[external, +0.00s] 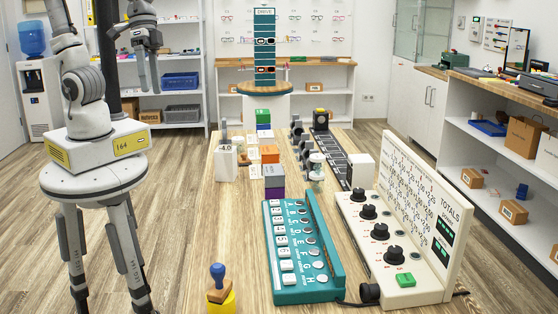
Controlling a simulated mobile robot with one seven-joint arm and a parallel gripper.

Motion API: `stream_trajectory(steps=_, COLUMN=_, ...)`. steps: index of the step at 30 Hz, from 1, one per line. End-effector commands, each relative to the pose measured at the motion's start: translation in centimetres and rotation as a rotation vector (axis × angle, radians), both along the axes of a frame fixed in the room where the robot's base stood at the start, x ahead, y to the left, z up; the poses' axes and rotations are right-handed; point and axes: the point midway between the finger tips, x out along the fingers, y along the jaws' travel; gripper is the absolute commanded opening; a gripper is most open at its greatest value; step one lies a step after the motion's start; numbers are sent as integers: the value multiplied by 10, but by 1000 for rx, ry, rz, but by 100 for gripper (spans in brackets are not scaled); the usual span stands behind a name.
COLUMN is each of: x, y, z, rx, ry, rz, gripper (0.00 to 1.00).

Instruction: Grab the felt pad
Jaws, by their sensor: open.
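I cannot make out a felt pad for certain in the external view. A stamp with a blue knob (217,272) and wooden base stands on a yellow block (229,304) at the table's near left end; no separate pad shows there. My gripper (148,88) hangs at the upper left, pointing down, beside the table and well away from these things. It is open, and nothing shows between its fingers.
A teal panel of lettered keys (291,295) and a cream panel with black knobs (374,243) cover the near right of the wooden table (228,227). A dark track (330,151) runs behind them. The table's left strip is mostly clear. Shelves line the walls.

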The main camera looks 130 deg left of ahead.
Motion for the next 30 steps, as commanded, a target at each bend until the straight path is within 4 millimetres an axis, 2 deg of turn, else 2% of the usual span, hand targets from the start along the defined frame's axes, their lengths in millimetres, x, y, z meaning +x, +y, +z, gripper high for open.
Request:
stream_trajectory(steps=1, x=7, y=15, z=-5, rx=-59, ry=29, rz=91, gripper=70)
stream_trajectory(steps=3, x=16, y=34, z=-12, rx=-138, ry=53, rz=206, gripper=70)
stream_trajectory(steps=9, x=35, y=98, z=-35, rx=-366, ry=93, rz=544, gripper=70)
stream_trajectory(steps=16, x=33, y=188, z=-73, rx=-635, ry=90, rz=940, gripper=70)
stream_trajectory(steps=20, x=18, y=243, z=-100, rx=-790, ry=64, rz=1167, gripper=70)
stream_trajectory(steps=24, x=-11, y=300, z=-132, rx=-955, ry=16, rz=1404, gripper=70)
stream_trajectory(steps=30, x=-62, y=361, z=-176, rx=-1148, ry=-71, rz=1678, gripper=70)
